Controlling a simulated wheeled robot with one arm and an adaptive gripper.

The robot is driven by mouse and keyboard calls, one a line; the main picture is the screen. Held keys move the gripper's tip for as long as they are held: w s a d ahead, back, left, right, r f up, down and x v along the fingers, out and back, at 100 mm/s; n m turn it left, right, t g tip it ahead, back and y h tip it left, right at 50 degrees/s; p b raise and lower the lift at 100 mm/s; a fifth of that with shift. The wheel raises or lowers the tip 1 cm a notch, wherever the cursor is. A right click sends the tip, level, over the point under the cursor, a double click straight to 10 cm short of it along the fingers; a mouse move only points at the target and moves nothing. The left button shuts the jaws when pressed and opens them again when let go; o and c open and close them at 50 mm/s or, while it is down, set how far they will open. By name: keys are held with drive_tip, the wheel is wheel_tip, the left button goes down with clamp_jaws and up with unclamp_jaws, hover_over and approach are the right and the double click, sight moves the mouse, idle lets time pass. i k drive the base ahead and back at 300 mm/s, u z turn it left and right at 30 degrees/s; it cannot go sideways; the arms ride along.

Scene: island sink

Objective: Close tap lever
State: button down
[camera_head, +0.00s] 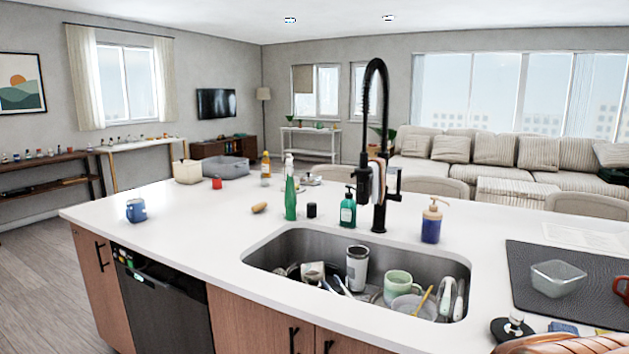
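A tall black spring-neck tap (379,150) stands on the white counter behind the sink. Its lever (394,183) is a short black piece on the right side of the tap body, and it looks roughly upright. The spray head hangs at the left of the body, and a pale, striped cloth-like thing (377,180) is at the tap's middle. I see no running water. The sink (457,268) below holds dishes. My gripper is not in view.
A green soap bottle (348,212) stands left of the tap and a blue pump bottle (431,225) stands right of it. A dark mat (530,270) with a glass bowl (557,278) lies at the right.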

sight(398, 198)
drive_tip(key=u, duration=0.45)
drive_tip(key=i, duration=1.25)
drive_tip(key=z, duration=0.25)
